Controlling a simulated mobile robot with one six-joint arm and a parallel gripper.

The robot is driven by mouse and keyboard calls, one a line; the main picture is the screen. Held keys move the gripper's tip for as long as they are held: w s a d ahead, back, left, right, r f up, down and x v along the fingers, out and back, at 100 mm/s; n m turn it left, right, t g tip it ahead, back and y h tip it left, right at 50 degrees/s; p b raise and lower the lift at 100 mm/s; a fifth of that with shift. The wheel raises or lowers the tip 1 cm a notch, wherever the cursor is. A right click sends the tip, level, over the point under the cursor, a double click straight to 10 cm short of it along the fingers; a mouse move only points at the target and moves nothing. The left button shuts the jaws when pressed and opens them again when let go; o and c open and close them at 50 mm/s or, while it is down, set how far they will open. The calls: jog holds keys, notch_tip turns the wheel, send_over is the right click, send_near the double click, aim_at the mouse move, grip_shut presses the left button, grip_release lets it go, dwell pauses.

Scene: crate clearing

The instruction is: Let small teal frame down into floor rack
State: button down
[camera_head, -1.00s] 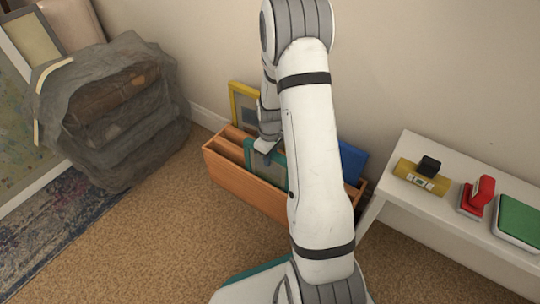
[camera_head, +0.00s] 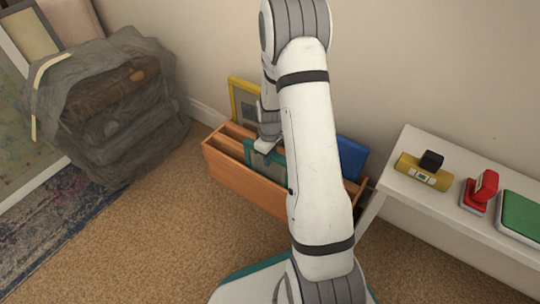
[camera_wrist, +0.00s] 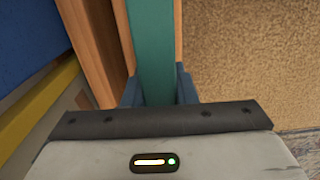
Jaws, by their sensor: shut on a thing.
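The small teal frame (camera_head: 272,164) stands upright inside the wooden floor rack (camera_head: 245,188), in the front slot. Its lower part is hidden behind the rack's front board. My gripper (camera_head: 263,147) is shut on the frame's top edge. In the wrist view the teal edge (camera_wrist: 150,50) runs between my two blue fingertips (camera_wrist: 158,88), beside a wooden board of the rack (camera_wrist: 95,40). My arm covers the right part of the frame and the middle of the rack in the head view. I cannot tell whether the frame touches the rack's bottom.
A yellow frame (camera_head: 239,98) and a blue one (camera_head: 351,160) stand towards the rack's back, near the wall. A white bench (camera_head: 430,203) at right holds a level, a red stamp and a green pad.

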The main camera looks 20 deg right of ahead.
jog(key=shift+f+b, duration=0.35)
jog(key=shift+f, duration=1.95)
jog(key=c, duration=1.1)
grip_release()
notch_tip(320, 180, up, 8)
jog(key=p, duration=0.4)
jog(key=shift+f, duration=0.1)
